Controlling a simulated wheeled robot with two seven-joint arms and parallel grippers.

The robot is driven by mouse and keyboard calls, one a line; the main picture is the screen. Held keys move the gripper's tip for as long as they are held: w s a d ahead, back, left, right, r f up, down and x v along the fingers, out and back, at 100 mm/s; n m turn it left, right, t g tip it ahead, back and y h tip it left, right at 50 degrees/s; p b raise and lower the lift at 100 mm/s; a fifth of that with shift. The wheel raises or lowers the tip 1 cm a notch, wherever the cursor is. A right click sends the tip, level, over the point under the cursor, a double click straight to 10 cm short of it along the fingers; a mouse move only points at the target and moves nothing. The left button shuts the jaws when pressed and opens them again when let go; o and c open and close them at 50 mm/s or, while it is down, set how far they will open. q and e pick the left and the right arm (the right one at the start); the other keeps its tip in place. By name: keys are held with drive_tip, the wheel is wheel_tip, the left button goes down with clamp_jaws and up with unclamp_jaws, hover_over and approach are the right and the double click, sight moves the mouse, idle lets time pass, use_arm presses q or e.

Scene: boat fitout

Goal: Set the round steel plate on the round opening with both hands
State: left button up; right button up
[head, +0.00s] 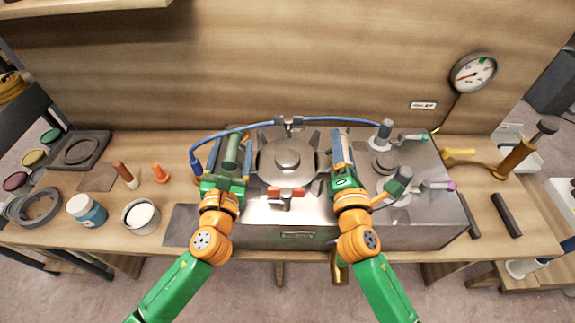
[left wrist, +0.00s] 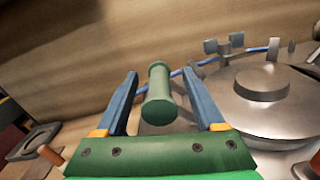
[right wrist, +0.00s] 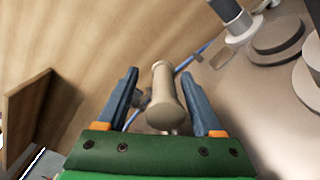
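The round steel plate (head: 288,168) with a raised centre lies in the middle of the steel box top (head: 320,212). It also shows in the left wrist view (left wrist: 245,105). The round opening is not visible, and I cannot tell whether the plate covers it. My left gripper (head: 233,148) is open left of the plate, its fingers apart on either side of a green handle (left wrist: 159,95). My right gripper (head: 341,148) is open right of the plate, its fingers either side of a beige handle (right wrist: 166,95). Gaps show beside both handles.
A blue hose (head: 330,119) arches behind the plate. A red lever (head: 286,192) is in front. Clamps, one with a green grip (head: 398,182), stand at the right. Jars, including a blue one (head: 87,210), and a grey ring (head: 38,207) lie on the left bench.

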use_arm(q)
drive_tip(key=shift+s, duration=0.1)
use_arm(e)
drive_tip(key=shift+s+r, duration=0.1)
use_arm(q)
drive_tip(key=s, duration=1.2)
drive_tip(key=shift+a, duration=0.25)
drive_tip(key=shift+s+r, duration=0.1)
use_arm(e)
drive_tip(key=s, duration=1.1)
drive_tip(key=shift+a, duration=0.15)
drive_tip(key=shift+s, duration=0.55)
